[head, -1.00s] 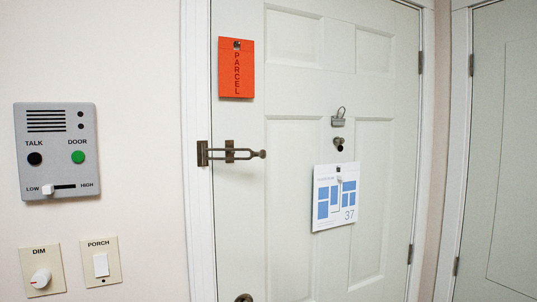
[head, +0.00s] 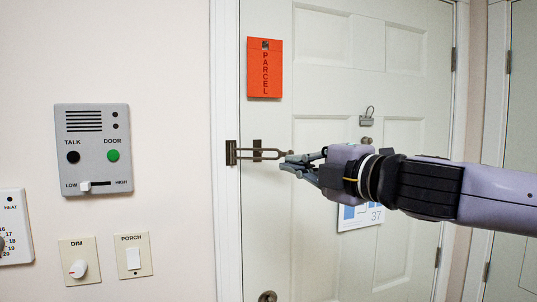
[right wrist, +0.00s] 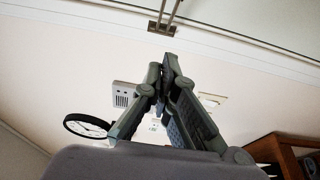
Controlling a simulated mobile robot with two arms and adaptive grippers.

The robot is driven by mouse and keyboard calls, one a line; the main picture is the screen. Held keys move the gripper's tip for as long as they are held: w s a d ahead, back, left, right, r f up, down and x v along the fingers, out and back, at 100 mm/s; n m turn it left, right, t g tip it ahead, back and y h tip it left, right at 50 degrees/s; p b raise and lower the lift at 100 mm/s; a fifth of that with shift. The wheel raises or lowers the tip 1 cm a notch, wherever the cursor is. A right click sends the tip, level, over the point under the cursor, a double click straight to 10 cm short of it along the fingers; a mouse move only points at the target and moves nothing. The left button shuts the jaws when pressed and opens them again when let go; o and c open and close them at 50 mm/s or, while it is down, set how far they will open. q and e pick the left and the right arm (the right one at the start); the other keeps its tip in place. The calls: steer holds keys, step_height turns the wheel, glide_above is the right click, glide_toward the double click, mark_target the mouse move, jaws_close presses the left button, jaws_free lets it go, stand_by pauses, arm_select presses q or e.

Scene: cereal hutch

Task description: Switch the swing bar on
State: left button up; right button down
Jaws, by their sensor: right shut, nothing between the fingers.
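The swing bar (head: 268,151) is a dark bronze looped bar. It lies horizontally from the plate on the door frame across to the door (head: 312,90), with a knob at its right end. My right gripper (head: 288,164) comes in from the right, and its fingertips are at or just in front of the knob. I cannot tell whether they touch it. In the right wrist view the fingers (right wrist: 167,62) are closed together and empty, with part of the swing bar (right wrist: 166,18) beyond them. My left gripper is not in view.
A grey intercom panel (head: 93,130), a dimmer (head: 79,262) and a porch switch (head: 133,258) are on the wall at left. An orange parcel tag (head: 265,68) hangs above the bar. My right arm partly covers a blue-and-white sheet (head: 352,217).

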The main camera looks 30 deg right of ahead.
mark_target(274, 153)
steer(key=w+p, duration=0.1)
steer(key=w, duration=0.3)
steer(key=w+d+p, duration=0.1)
steer(key=w, duration=0.3)
steer(key=w+d+p, duration=0.1)
steer(key=w+p, duration=0.1)
steer(key=w, duration=0.2)
steer(key=shift+w, duration=0.35)
steer(key=shift+w+d, duration=0.2)
steer(key=shift+d, duration=0.05)
steer(key=w+d, duration=0.2)
steer(key=d, duration=0.1)
steer(key=shift+d, duration=0.1)
steer(key=shift+w+d+f, duration=0.1)
steer(key=shift+w+d, duration=0.2)
steer(key=shift+w, duration=0.15)
steer(key=shift+a, duration=0.1)
steer(key=shift+s, duration=0.15)
